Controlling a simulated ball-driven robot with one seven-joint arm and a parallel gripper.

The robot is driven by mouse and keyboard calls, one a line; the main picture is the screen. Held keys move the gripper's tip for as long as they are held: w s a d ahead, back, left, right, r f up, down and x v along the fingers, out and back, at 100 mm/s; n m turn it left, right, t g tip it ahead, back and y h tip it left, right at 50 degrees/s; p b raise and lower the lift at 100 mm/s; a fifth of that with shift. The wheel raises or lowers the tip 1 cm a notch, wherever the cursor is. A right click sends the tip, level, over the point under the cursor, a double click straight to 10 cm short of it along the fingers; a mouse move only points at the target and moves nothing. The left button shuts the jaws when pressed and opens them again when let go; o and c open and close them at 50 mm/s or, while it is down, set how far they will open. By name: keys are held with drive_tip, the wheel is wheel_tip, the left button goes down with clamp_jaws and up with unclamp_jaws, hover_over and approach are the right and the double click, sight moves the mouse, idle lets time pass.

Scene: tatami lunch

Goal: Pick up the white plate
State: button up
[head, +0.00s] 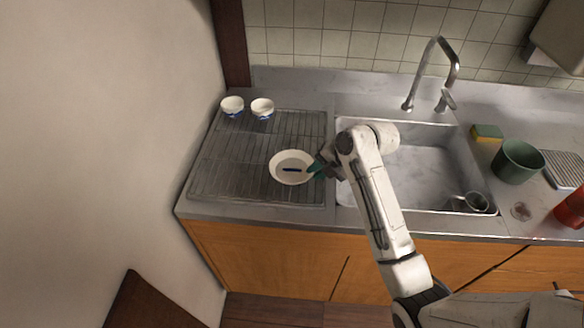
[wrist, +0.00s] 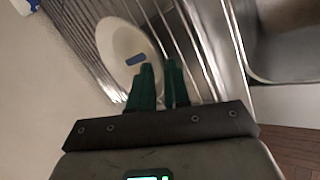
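The white plate (head: 281,159) is a shallow round dish with a short dark blue mark at its centre. It rests on the ribbed drainboard left of the sink. In the wrist view the plate (wrist: 112,40) lies just beyond my fingers. My gripper (head: 317,168) is at the plate's right rim. In the wrist view my gripper's two green fingers (wrist: 160,70) stand a small gap apart, with the rim close to or between their tips. I cannot tell whether they touch it.
Two white and blue cups (head: 232,106) (head: 262,108) stand at the back of the drainboard (head: 232,165). The sink (head: 425,180) holds a metal cup (head: 474,202). A faucet (head: 440,70), sponge (head: 487,132), green pot (head: 517,162) and red object (head: 571,208) are to the right. A wall bounds the left.

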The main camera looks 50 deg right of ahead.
drive_tip(key=shift+w+f, duration=0.3)
drive_tip(key=shift+f, duration=0.2)
drive_tip(key=shift+a, duration=0.1)
drive_tip(key=shift+c, duration=0.5)
clamp_jaws()
drive_tip(key=shift+r, duration=0.1)
